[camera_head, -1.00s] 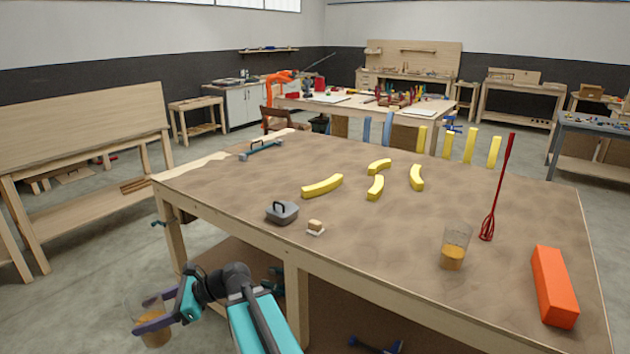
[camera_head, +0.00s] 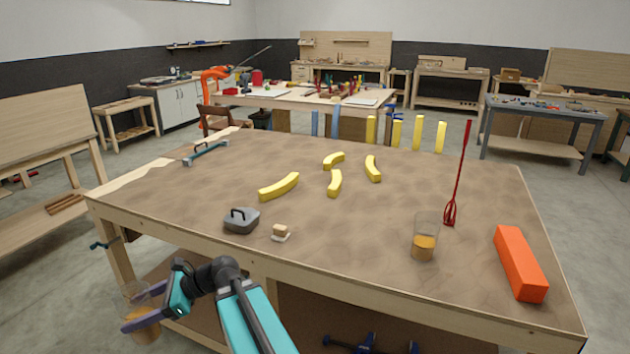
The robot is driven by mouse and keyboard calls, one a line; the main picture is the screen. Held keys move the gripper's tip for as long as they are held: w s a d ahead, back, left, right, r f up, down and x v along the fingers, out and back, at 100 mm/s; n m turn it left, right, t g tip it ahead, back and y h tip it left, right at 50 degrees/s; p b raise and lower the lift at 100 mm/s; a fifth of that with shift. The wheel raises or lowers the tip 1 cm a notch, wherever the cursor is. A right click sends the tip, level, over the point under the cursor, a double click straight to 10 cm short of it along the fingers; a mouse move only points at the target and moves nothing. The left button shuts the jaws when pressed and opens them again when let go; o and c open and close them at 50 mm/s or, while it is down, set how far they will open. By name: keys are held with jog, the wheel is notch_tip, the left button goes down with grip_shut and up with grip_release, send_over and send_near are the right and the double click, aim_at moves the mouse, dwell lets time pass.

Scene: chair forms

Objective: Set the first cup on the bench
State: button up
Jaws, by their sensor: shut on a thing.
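My gripper (camera_head: 143,308) is at the lower left, in front of the bench's left front corner and below its top. It is shut on a clear cup with amber liquid (camera_head: 146,332), which looks close to upright. The bench (camera_head: 215,165) has a brown, mottled top with a pale wooden edge. A second clear cup with amber liquid (camera_head: 424,244) stands on the bench at the front right.
Near the front edge are a grey lidded block (camera_head: 241,221) and a small pale block (camera_head: 281,232). Several yellow curved pieces (camera_head: 279,187) lie mid-bench. The front middle right of the small block is clear.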

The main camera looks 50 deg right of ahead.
jog(key=shift+a, duration=0.1)
jog(key=s+d+r+m+t+h+b, duration=0.1)
jog(key=s+d+m+t+h+b, duration=0.15)
jog(key=d, duration=0.95)
jog(key=s+d+r+m+t+h+b, duration=0.1)
jog(key=s+d+m+h+b, duration=0.15)
jog(key=d, duration=0.85)
jog(key=s+d+r+m+t+h+b, duration=0.1)
jog(key=s+d+m+t+h+b, duration=0.15)
jog(key=d, duration=0.95)
jog(key=s+d+r+m+g+h+b, duration=0.1)
jog(key=s+d+m+h, duration=0.3)
jog(key=s+d, duration=0.7)
jog(key=s+d+r+m+g+h+b, duration=0.1)
jog(key=s+d+r+m+h+b, duration=0.2)
jog(key=s+d, duration=0.9)
jog(key=d+m+h+b, duration=0.1)
jog(key=m+h, duration=0.1)
jog(key=h, duration=0.1)
jog(key=shift+s+d+r, duration=0.15)
jog(key=shift+s+d, duration=0.05)
jog(key=shift+w+d+r+p, duration=0.1)
jog(key=shift+w+r+p, duration=0.05)
jog(key=shift+p, duration=0.5)
jog(key=shift+w+d+p, duration=0.25)
jog(key=shift+p, duration=0.85)
jog(key=w+d+p, duration=0.1)
jog(key=p, duration=0.5)
jog(key=shift+w+p, duration=0.2)
jog(key=shift+p, duration=0.1)
